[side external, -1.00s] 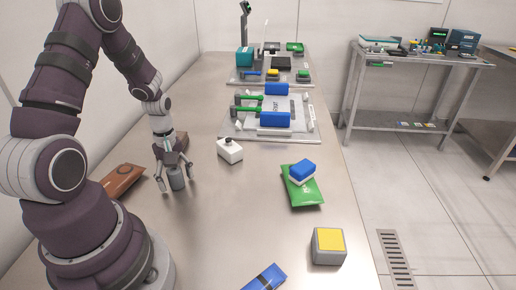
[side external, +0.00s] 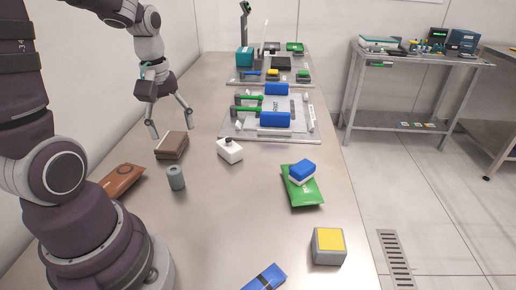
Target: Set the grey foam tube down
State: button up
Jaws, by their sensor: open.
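The grey foam tube (side external: 176,178) is a small dark grey cylinder. It stands upright on the metal table, at left in the side external view, with nothing touching it. My gripper (side external: 171,130) is open and empty. It is above and beyond the tube, over the far side of the brown box, with its two fingers spread wide and pointing down.
A brown box (side external: 172,145) and an orange-brown packet (side external: 122,181) lie near the tube. A white bottle (side external: 230,151) lies to the right. A yellow-topped grey block (side external: 328,246) is in front. Table between them is clear.

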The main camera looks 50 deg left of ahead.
jog(key=s+d+r+m+t, duration=0.2)
jog(key=d+r+m+t, duration=0.2)
jog(key=d+m, duration=0.8)
notch_tip(320, 180, up, 2)
jog(key=m, duration=0.3)
jog(key=shift+d+t+h, duration=0.3)
jog(key=shift+d+t, duration=0.05)
jog(key=shift+t, duration=0.05)
jog(key=shift+w+r, duration=0.1)
